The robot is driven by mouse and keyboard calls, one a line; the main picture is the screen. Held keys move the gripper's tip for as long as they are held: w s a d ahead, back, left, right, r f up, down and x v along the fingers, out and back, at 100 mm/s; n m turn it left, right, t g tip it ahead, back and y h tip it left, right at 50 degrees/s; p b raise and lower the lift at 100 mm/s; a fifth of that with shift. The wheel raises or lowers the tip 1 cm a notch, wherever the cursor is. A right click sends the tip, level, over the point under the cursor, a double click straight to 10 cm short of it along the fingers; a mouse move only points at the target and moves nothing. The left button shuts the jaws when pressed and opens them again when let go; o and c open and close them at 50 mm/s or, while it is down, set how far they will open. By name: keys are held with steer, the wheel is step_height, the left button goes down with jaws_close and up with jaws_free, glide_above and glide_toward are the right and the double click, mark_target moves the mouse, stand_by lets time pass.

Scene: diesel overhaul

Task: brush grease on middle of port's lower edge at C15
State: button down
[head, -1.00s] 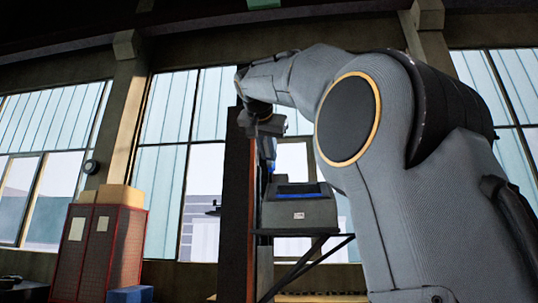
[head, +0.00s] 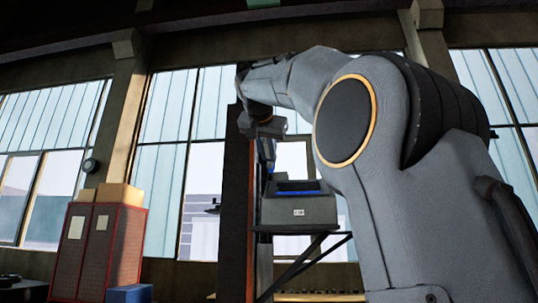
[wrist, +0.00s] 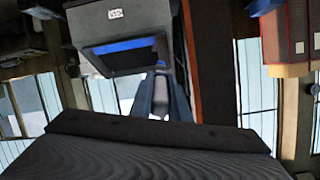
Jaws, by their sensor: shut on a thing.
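A grey housing (head: 300,211) with a dark, blue-edged opening stands on a wall bracket in the head view. It has a small white label (head: 299,212) that I cannot read for certain. In the wrist view the housing (wrist: 120,22) shows upside down at the top, with its opening (wrist: 125,55) facing me. My gripper (head: 269,166) is at the upper left of the housing. In the wrist view my gripper (wrist: 161,82) is shut on a pale, slim thing (wrist: 161,96), probably the brush. Its tip is hidden, and I cannot tell whether it touches the opening's edge.
A dark post with a reddish-brown edge (head: 250,225) stands close left of the housing. A black bracket (head: 310,255) is under it. A red mesh cabinet (head: 98,250) with boxes on top stands at the left, a blue box (head: 130,294) beside it. Tall windows fill the back wall.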

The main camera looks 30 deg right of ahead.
steer(key=w+d+f+b, duration=0.2)
steer(key=w+f+b, duration=0.1)
steer(key=f, duration=0.2)
steer(key=shift+w+f, duration=0.15)
steer(key=shift+w+d+f+b, duration=0.25)
steer(key=shift+d+f+b, duration=0.05)
steer(key=shift+f+b, duration=0.1)
stand_by(0.9)
steer(key=shift+s+d, duration=1.15)
steer(key=shift+d, duration=0.5)
steer(key=w+a, duration=0.2)
steer(key=a, duration=0.1)
steer(key=shift+w+a, duration=0.15)
steer(key=shift+a, duration=0.05)
steer(key=shift+s+a+r+p, duration=0.35)
steer(key=shift+s+r+p, duration=0.15)
steer(key=shift+r, duration=0.3)
steer(key=shift+s+a+r+p, duration=0.3)
steer(key=shift+s+r+p, duration=0.25)
steer(key=shift+r, duration=0.25)
steer(key=shift+s+a+r+p, duration=0.35)
steer(key=shift+s+r+p, duration=0.15)
steer(key=shift+r, duration=0.3)
